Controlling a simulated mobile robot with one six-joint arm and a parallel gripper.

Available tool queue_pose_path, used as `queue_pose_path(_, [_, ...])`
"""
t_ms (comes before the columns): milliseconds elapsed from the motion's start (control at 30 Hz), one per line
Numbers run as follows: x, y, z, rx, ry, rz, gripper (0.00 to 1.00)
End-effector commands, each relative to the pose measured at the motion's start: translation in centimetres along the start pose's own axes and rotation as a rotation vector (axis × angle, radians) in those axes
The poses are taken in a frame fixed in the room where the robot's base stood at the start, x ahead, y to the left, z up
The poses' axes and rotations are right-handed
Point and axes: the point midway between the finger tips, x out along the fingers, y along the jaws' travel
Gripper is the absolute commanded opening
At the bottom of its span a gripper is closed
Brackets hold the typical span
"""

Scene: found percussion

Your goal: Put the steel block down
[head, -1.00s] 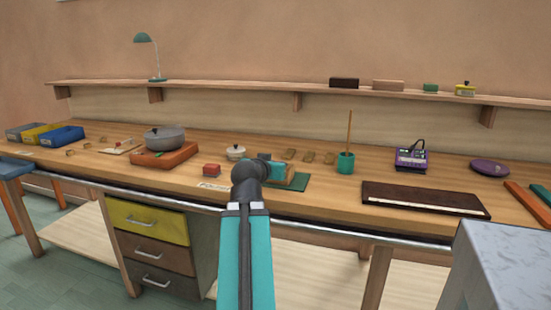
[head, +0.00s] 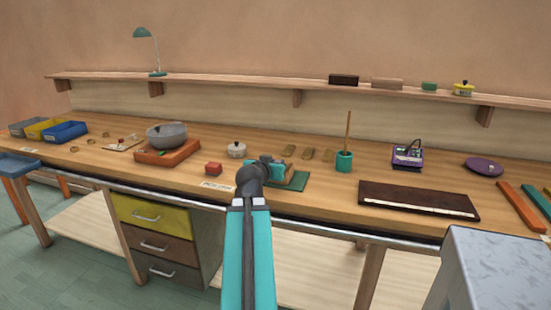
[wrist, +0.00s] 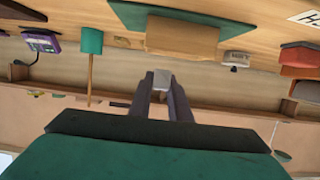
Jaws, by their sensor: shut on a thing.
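The steel block (wrist: 163,79) is a small grey piece at the fingertips of my gripper (wrist: 163,85) in the wrist view. The two dark fingers are shut on it. In that view the wooden block (wrist: 182,36) on the green mat (wrist: 128,17) lies just beyond it. I cannot tell whether the steel block touches anything below. In the head view my gripper (head: 275,170) is over the bench by the green mat (head: 293,187), and my wrist hides the steel block.
A grey pot (head: 166,135) stands at left. A grey box (head: 500,270) fills the lower right.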

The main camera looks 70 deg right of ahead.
Motion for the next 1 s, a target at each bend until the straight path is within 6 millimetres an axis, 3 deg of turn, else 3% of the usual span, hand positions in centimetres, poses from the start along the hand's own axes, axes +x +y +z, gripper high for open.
queue_pose_path(567, [1.2,-0.5,-0.5,-0.003,-0.002,-0.006,0.00])
queue_pose_path(1000, [6.0,-2.0,-1.3,-0.002,-0.001,-0.005,0.00])
